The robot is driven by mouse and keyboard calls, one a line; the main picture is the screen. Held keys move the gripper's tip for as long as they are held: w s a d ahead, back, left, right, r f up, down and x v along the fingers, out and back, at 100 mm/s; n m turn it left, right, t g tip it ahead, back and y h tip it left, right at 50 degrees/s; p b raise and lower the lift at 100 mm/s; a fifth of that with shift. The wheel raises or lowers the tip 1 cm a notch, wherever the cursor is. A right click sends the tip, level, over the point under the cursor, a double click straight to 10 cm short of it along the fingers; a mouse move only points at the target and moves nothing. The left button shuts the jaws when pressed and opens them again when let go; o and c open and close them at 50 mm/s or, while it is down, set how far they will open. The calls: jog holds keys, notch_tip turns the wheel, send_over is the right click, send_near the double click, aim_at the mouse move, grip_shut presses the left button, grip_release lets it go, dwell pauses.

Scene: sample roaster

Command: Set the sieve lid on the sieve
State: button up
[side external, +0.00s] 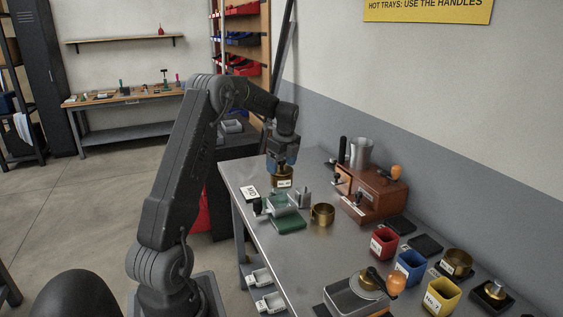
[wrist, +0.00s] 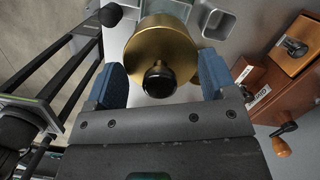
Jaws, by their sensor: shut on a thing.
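My gripper (wrist: 164,62) is shut on a round brass piece (wrist: 151,42) with a black knob (wrist: 159,80), which looks like the sieve lid. Its blue fingers press on opposite sides of the round rim. In the side view my gripper (side external: 282,168) points down, with a labelled brass body (side external: 282,182) just below the fingers. I cannot tell whether that body is only the lid or also a sieve under it, nor whether it touches the table. A brass bowl with a label (side external: 457,262), possibly the sieve, stands at the right. An open brass cup (side external: 322,214) stands nearer.
A green-based device (side external: 289,225) and a grey metal box (side external: 299,198) stand close to my gripper. A red-brown wooden roaster (side external: 371,192) is at the back. Red (side external: 383,243), blue (side external: 410,266) and yellow (side external: 441,297) cups line the right.

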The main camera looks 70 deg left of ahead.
aim_at(286, 171)
jog(key=shift+f, duration=0.25)
jog(key=o, duration=0.9)
jog(key=shift+c, duration=0.2)
notch_tip(286, 171, up, 14)
jog(key=d, duration=0.2)
jog(key=shift+w+f, duration=0.15)
jog(key=shift+w, duration=0.25)
